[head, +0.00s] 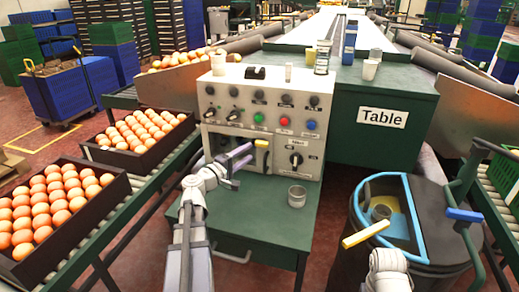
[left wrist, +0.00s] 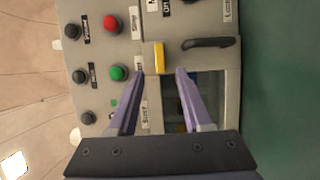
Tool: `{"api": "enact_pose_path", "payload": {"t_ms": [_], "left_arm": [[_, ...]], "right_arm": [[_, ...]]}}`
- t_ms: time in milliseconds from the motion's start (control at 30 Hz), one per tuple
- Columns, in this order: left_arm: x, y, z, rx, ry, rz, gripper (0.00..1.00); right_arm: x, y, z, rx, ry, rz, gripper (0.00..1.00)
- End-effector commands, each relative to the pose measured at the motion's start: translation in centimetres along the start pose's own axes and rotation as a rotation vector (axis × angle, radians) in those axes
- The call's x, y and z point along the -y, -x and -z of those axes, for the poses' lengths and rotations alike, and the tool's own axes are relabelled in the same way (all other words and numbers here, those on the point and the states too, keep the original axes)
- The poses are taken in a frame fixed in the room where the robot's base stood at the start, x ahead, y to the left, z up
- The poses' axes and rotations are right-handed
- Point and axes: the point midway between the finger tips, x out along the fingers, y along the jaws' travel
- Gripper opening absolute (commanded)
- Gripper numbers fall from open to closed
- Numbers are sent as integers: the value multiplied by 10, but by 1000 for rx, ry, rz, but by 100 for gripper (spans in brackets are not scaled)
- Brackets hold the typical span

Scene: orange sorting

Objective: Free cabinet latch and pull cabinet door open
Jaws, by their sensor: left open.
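The cabinet (head: 281,98) is a grey panel with buttons and switches, standing on a green bench. A yellow latch (head: 262,143) sits on its lower front; it also shows in the left wrist view (left wrist: 159,57). A black handle (head: 296,159) is lower right of the latch and also shows in the left wrist view (left wrist: 208,43). My left gripper (head: 243,158) is open, its purple fingers pointing at the panel. In the left wrist view the latch appears between and just beyond the fingertips; contact is unclear. A dark-windowed door panel (left wrist: 207,92) looks closed, partly behind a finger.
A metal cup (head: 297,196) stands on the green bench top (head: 262,215) below the cabinet.

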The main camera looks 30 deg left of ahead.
Motion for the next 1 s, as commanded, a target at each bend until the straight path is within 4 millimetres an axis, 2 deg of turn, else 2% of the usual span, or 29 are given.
{"api": "enact_pose_path", "payload": {"t_ms": [200, 400, 567, 833, 867, 1000], "left_arm": [[0, -37, 1, 4, 0, 1, 50], [0, -61, 0, 3, 0, 2, 50], [0, -69, 0, 1, 0, 2, 50], [1, -69, -1, 1, -1, 2, 50], [1, -69, -1, 1, -1, 2, 49], [1, -69, -1, 1, -1, 2, 33]], "right_arm": [[0, 0, 0, 0, 0, 0, 50], [0, 0, 0, 0, 0, 0, 50], [0, 0, 0, 0, 0, 0, 50], [0, 0, 0, 0, 0, 0, 50], [0, 0, 0, 0, 0, 0, 50], [0, 0, 0, 0, 0, 0, 50]]}}
